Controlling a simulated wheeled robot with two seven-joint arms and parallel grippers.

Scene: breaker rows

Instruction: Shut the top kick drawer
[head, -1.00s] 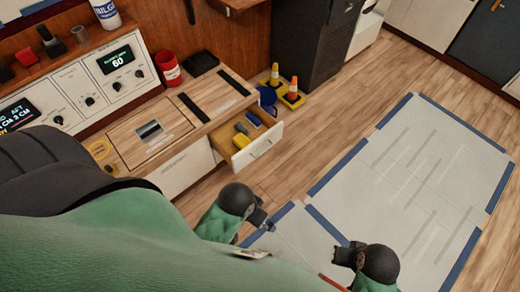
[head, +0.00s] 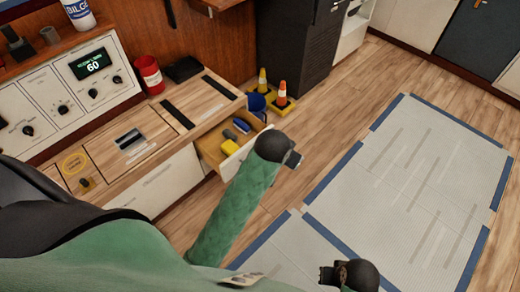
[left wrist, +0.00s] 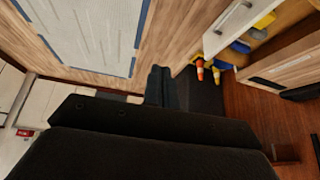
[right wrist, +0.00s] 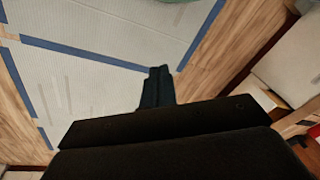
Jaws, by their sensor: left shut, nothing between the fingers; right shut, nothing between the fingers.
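The open kick drawer (head: 208,148) sticks out from the wooden-topped cabinet, with yellow and blue items inside. Its white front (head: 230,166) is partly hidden behind my left arm in the head view. In the left wrist view, the white drawer front (left wrist: 222,32) with its metal handle is at the upper right. My left gripper (head: 295,160) is shut and empty, just out in front of the drawer, apart from it as far as I can see. My right gripper (head: 327,274) is shut and empty, low over the floor mat, well away from the drawer.
A red can (head: 149,74) stands on the counter. The grey mat (head: 410,180) on the right is clear.

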